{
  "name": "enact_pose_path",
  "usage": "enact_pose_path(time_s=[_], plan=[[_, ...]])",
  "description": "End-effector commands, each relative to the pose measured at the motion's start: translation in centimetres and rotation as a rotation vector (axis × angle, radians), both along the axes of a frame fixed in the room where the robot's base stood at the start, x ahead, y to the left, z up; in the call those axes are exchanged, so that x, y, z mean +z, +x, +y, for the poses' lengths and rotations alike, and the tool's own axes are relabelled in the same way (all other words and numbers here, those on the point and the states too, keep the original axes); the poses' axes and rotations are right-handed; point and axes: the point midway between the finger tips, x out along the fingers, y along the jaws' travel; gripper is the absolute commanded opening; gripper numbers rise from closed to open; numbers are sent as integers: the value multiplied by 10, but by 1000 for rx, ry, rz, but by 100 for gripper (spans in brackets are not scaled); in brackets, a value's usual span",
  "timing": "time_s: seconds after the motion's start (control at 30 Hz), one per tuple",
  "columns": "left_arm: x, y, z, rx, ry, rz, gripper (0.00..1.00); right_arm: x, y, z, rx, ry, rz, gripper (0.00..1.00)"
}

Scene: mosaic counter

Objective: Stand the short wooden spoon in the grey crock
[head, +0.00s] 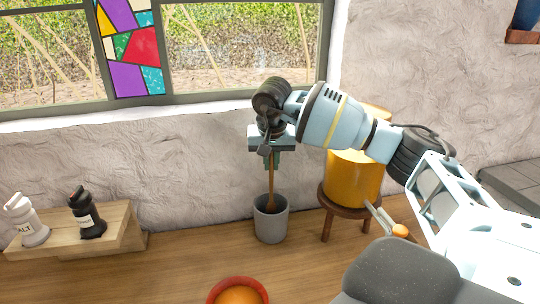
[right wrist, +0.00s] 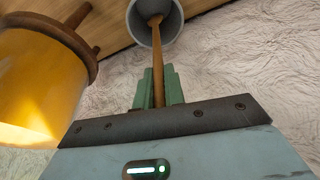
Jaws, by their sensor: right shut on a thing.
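The grey crock (head: 271,226) stands on the wooden counter near the wall in the head view. It shows at the top of the right wrist view (right wrist: 139,22). The short wooden spoon (head: 271,186) hangs upright with its lower end inside the crock's mouth; in the right wrist view the spoon (right wrist: 157,62) runs from the fingers into the crock. My right gripper (head: 272,160) is above the crock, its green fingers shut on the upper part of the spoon. Whether the spoon touches the crock's bottom is hidden. My left gripper is not in view.
A yellow container (head: 352,178) on a round wooden stool (head: 345,212) stands right of the crock. A red bowl (head: 239,290) is at the front. White (head: 32,222) and black (head: 86,215) shakers stand on a wooden board (head: 122,225) at left. Counter between board and crock is clear.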

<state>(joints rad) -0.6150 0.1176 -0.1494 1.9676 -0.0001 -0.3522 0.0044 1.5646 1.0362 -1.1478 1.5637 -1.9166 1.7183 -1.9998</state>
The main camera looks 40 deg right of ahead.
Motion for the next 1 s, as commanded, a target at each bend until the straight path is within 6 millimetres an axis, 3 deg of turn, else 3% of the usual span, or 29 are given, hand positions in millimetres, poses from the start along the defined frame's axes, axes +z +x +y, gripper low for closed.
enact_pose_path(time_s=[0.3,0.77,0.8,1.0], plan=[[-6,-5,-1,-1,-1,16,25,-19,0,0,1,0,2,0],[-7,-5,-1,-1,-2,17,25,-22,0,0,0,1,1,0],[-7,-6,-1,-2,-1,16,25,-22,0,0,0,1,1,14],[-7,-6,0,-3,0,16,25,-22,0,0,0,1,1,37]])
